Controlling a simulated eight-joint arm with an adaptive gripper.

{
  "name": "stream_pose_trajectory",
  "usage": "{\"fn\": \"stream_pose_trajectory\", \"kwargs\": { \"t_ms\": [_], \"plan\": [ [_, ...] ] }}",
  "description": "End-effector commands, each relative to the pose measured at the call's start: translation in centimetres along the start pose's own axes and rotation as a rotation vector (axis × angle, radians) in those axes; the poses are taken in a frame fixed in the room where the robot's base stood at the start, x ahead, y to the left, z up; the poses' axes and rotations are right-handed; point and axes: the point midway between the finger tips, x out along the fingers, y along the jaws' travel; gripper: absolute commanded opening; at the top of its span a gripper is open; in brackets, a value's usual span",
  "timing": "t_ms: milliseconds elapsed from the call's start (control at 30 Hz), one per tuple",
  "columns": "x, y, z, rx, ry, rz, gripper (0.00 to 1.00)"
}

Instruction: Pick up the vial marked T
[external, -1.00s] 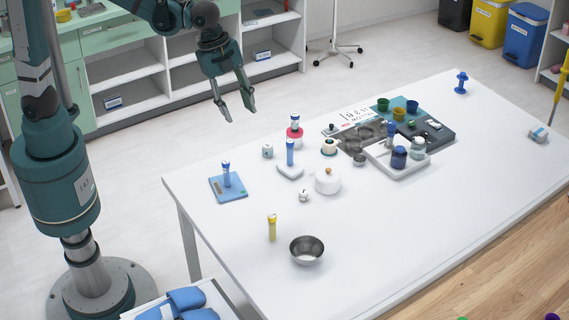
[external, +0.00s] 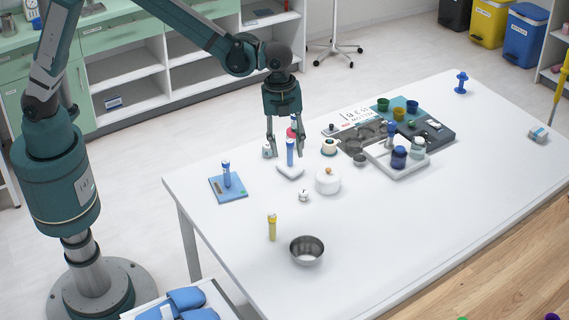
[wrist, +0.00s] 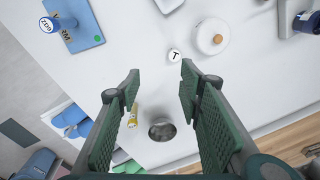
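The vial marked T (wrist: 174,55) is a small white vial; its cap, with a black T, faces up in the wrist view. It appears to be the small white vial (external: 304,196) standing left of the round white pot (external: 328,182) in the external view. My gripper (external: 285,152) points down, open and empty, above the table behind this vial. In the wrist view my spread fingers (wrist: 160,80) show the vial beyond their tips, slightly right of the middle of the gap. Nothing hides its cap there.
A blue tube (external: 290,152) on a white pad stands by my fingers. Another small white vial (external: 267,152) is close to the left finger. A yellow tube (external: 272,228) and a steel bowl (external: 307,251) stand nearer the front. A blue pad (external: 229,195) lies left. The front right table is clear.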

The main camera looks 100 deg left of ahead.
Motion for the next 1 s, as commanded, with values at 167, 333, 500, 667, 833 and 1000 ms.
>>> {"fn": "stream_pose_trajectory", "kwargs": {
  "t_ms": [167, 333, 500, 667, 833, 1000],
  "plan": [
    [3.6, -1.9, -0.1, 0.074, -0.007, 0.031, 0.36],
    [6.7, -3.4, -0.2, 0.141, -0.011, 0.059, 0.36],
    [8.9, -4.2, -0.2, 0.189, -0.013, 0.079, 0.36],
    [9.8, -4.5, -0.2, 0.209, -0.013, 0.087, 0.36],
    [9.9, -4.5, -0.2, 0.212, -0.013, 0.089, 0.36],
    [9.9, -4.5, -0.2, 0.211, -0.013, 0.088, 0.36]
  ]
}}
